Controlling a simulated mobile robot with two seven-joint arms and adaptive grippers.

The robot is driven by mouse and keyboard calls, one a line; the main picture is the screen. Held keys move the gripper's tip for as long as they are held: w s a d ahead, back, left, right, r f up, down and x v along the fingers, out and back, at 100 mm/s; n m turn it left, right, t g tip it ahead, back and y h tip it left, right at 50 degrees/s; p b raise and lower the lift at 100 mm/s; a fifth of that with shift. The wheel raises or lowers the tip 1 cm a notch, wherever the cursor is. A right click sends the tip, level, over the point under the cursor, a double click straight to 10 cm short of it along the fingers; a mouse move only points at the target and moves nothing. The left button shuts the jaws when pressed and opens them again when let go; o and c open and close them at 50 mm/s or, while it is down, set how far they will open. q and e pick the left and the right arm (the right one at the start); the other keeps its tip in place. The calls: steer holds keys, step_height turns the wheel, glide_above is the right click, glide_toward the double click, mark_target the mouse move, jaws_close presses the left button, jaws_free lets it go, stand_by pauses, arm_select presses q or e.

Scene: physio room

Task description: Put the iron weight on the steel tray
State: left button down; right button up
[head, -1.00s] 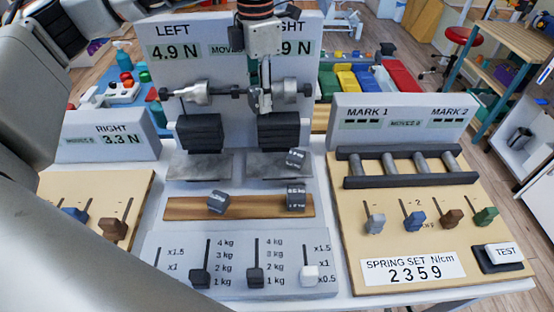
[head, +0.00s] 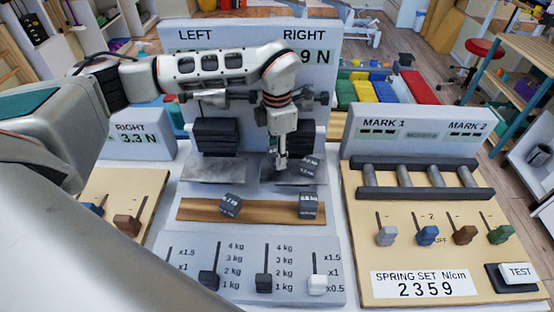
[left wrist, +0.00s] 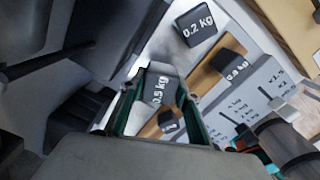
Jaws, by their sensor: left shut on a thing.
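My left gripper (head: 281,162) hangs over the steel tray (head: 290,180) on the right side of the balance stand. In the left wrist view, its green-edged fingers are shut on a dark weight marked 0.5 kg (left wrist: 160,88). In the head view the gripper mostly hides that weight, and I cannot tell whether it touches the tray. A dark weight (head: 310,166) marked 0.2 kg in the left wrist view (left wrist: 195,30) sits on the same tray, just right of the gripper. The left steel tray (head: 212,170) has no loose weight on it. My right gripper is not in view.
A wooden strip (head: 265,209) in front bears two dark weights, one left (head: 230,204) and one right (head: 309,206). Dark stacked plates (head: 215,135) hang behind the trays. A panel with sliders (head: 240,270) is in front; a spring-test board (head: 372,280) stands right.

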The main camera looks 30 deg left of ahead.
arm_select(q)
steer(key=shift+f, duration=1.35)
steer(key=shift+f, duration=0.2)
steer(key=c, duration=1.5)
jaws_free()
step_height(320, 180, up, 12)
steer(key=shift+r+b, duration=0.2)
steer(key=shift+b, duration=0.2)
steer(key=shift+f, duration=0.1)
